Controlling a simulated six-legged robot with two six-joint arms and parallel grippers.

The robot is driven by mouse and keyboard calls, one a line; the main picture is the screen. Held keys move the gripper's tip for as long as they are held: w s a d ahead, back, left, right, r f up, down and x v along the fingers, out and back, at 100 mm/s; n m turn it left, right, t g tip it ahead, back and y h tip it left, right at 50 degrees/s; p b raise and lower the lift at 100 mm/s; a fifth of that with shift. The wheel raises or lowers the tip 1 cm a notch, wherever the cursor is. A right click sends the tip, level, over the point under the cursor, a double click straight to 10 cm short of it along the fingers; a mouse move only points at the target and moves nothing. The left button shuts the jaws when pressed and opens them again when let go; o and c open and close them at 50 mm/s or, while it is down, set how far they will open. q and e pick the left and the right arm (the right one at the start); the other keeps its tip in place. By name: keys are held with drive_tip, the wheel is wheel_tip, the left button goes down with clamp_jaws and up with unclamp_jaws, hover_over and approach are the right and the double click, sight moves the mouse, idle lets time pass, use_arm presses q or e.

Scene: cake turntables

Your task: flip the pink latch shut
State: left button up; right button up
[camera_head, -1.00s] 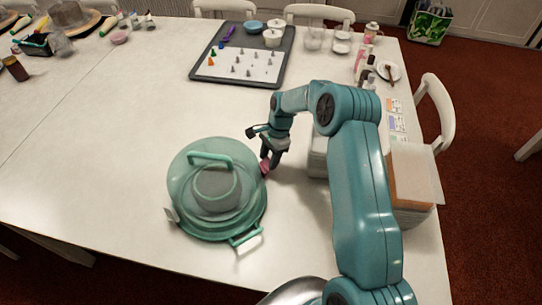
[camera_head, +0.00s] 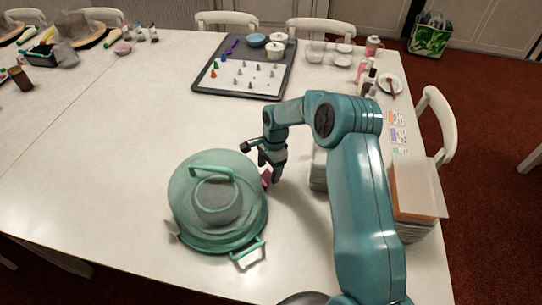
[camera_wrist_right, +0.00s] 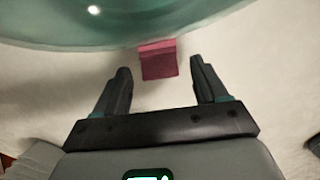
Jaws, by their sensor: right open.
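The pink latch (camera_head: 266,179) sits on the right side of a teal, see-through domed cake carrier (camera_head: 190,195) on the table. In the right wrist view the latch (camera_wrist_right: 158,60) is a flat pink tab sticking out from the rim of the teal dome (camera_wrist_right: 110,22). My right gripper (camera_head: 270,180) is at the latch, with its fingers pointing down. In the wrist view the right gripper (camera_wrist_right: 160,78) is open, with the latch centred ahead between its fingertips and a gap on each side. My left gripper is not in view.
A stack of boxes (camera_head: 415,190) stands at the right table edge, behind my right arm. A dark tray (camera_head: 285,85) with small pieces lies at the back. The table left of the carrier is clear.

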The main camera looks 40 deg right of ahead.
wheel_tip(320, 180, up, 16)
drive_tip(key=d+b, duration=0.1)
drive_tip(key=d, duration=0.1)
drive_tip(key=shift+s+d+f, duration=0.15)
drive_tip(key=shift+f, duration=0.05)
